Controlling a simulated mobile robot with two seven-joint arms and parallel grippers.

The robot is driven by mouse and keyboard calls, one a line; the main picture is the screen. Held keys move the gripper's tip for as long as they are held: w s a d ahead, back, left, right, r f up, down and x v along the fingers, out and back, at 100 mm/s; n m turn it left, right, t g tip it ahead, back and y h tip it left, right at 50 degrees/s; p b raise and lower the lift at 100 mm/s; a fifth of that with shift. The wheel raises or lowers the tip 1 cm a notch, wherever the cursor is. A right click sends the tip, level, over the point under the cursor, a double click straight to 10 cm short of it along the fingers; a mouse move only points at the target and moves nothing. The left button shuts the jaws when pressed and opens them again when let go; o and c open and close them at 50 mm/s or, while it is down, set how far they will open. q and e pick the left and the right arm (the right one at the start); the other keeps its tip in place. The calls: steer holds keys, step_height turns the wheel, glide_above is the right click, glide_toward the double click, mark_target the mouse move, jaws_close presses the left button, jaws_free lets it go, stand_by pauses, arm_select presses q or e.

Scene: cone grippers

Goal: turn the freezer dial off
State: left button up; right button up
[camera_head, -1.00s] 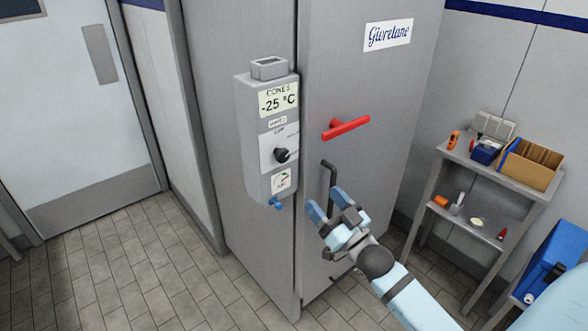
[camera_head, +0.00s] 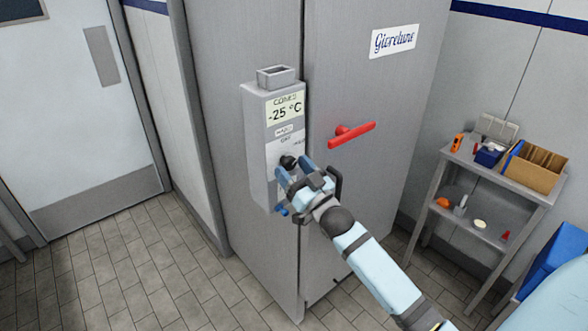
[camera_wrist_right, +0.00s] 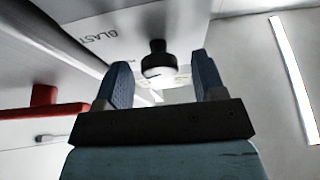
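The freezer's control box (camera_head: 256,135) is grey and hangs on the freezer front, with a display reading -25 °C. Its black dial (camera_head: 288,161) sits on a white plate below the display. My right gripper (camera_head: 292,170) is at the dial, its fingers partly hiding the plate. In the right wrist view the dial (camera_wrist_right: 158,62) lies ahead, between the two blue fingertips of the open right gripper (camera_wrist_right: 160,75), with gaps on both sides. The dial's pointer direction is too small to tell. My left gripper is not in view.
A red handle (camera_head: 351,135) juts from the freezer door right of the box. A shelf (camera_head: 490,175) with a cardboard box stands at right. The floor at left is clear.

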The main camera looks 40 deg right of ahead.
steer(key=c, duration=0.8)
steer(key=shift+n, duration=0.5)
steer(key=shift+d+n+y, duration=0.1)
steer(key=shift+n+y, duration=0.5)
steer(key=shift+n, duration=0.3)
steer(key=n+y, duration=0.1)
steer(key=n, duration=0.1)
steer(key=n+g+y+p, duration=0.1)
steer(key=n, duration=0.2)
steer(key=shift+d+r, duration=0.15)
steer(key=n+g+y+p, duration=0.1)
steer(key=n, duration=0.1)
steer(key=n+g+y+p, duration=0.1)
steer(key=n, duration=0.4)
steer(key=shift+d+r+n+g+y+p, duration=0.15)
steer(key=shift+n+g+y+p, duration=0.15)
steer(key=shift+g+y+p, duration=0.1)
steer(key=shift+n, duration=0.3)
steer(key=o, duration=0.9)
steer(key=shift+w, duration=0.1)
